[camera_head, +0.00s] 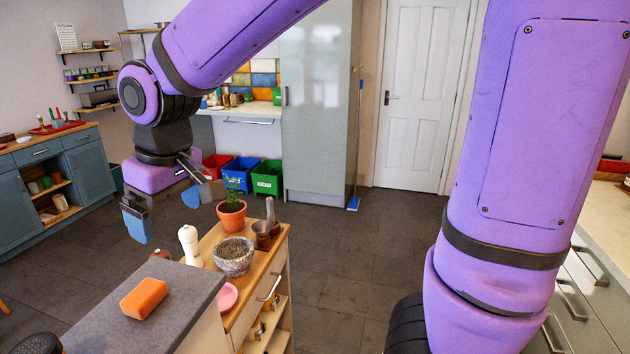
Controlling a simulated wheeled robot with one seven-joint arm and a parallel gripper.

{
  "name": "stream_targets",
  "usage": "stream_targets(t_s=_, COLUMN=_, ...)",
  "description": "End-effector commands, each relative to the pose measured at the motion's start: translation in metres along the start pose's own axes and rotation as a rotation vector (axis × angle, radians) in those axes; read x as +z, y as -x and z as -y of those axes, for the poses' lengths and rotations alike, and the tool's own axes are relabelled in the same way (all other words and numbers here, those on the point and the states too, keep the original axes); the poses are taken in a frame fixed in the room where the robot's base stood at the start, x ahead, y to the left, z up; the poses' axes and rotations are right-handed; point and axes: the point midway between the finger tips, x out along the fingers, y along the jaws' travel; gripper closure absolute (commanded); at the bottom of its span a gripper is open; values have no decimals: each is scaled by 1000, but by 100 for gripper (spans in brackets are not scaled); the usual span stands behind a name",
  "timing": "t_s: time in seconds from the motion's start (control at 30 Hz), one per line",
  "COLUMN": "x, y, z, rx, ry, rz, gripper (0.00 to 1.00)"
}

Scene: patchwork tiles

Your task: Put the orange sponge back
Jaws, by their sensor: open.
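An orange sponge (144,298) lies on the grey worktop (185,305) at the lower left. My gripper (164,212) hangs above and beyond the sponge, apart from it, with its two blue-tipped fingers spread. It is open and nothing shows between the fingers. No holder or marked place for the sponge can be made out.
Beside the worktop, a wooden trolley (250,285) carries a white mill (190,246), a grey bowl (233,262), a potted plant (231,217) and a pink dish (227,297). Blue (240,172) and green (267,178) bins stand behind. The middle floor (340,270) is clear.

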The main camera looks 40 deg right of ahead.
Motion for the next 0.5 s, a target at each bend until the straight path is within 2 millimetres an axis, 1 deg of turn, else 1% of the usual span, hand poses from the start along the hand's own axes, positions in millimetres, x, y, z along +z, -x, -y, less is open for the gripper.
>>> stream_targets(t_s=0.03, x=15, y=15, z=-15, rx=9, ry=-41, rz=-26, gripper=3)
stream_targets(t_s=0.17, x=52, y=43, z=-43, rx=31, ry=-132, rz=-76, gripper=3)
stream_targets(t_s=0.2, x=63, y=50, z=-50, rx=39, ry=-159, rz=-91, gripper=3)
stream_targets(t_s=0.33, x=104, y=71, z=-68, rx=68, ry=-248, rz=-139, gripper=3)
stream_targets(t_s=0.5, x=156, y=88, z=-81, rx=111, ry=-357, rz=-198, gripper=3)
